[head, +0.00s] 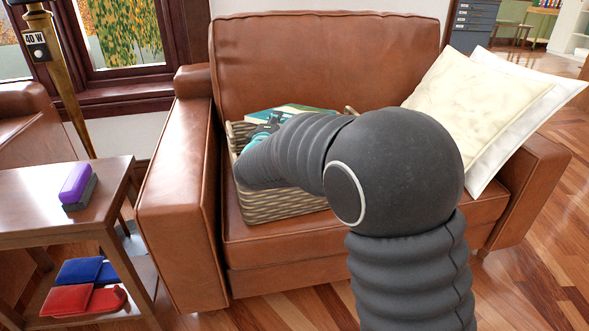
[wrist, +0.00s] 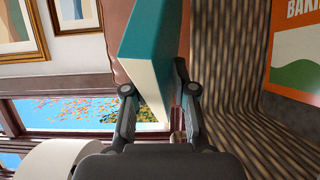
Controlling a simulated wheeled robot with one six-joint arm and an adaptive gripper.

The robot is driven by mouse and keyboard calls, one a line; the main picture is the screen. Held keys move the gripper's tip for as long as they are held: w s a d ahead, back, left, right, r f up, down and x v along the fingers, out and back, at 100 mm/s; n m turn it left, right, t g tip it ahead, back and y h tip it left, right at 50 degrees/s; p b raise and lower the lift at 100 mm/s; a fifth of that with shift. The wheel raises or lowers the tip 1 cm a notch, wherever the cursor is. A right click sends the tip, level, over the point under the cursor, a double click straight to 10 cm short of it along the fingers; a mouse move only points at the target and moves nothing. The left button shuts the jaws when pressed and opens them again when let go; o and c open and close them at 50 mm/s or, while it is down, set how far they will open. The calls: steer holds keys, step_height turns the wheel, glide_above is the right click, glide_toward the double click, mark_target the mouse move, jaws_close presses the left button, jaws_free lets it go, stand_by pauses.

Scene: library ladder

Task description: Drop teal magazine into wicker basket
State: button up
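The wicker basket (head: 285,205) stands on the seat of the brown leather armchair. My gripper (head: 262,132) is at the basket's left part, mostly hidden by my arm. In the wrist view, which is turned sideways, the teal magazine (wrist: 152,38) has a teal face and pale page edges. It lies between the two fingers of my gripper (wrist: 157,95), which look closed on it. In the head view a teal and pale piece (head: 290,110) shows above the basket's rim. Wicker weave fills the right of the wrist view close by. How far the magazine is inside is hidden.
An orange printed item (wrist: 297,48) lies against the wicker. Cream cushions (head: 480,100) lean at the armchair's right. A side table (head: 60,215) with a purple object (head: 77,187) stands left, red and blue items on its lower shelf. A brass lamp pole (head: 62,75) stands behind.

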steer(key=shift+o, duration=0.8)
steer(key=shift+f, duration=0.1)
steer(key=shift+s, duration=0.1)
steer(key=s+a, duration=0.1)
steer(key=s, duration=1)
steer(key=shift+s, duration=0.4)
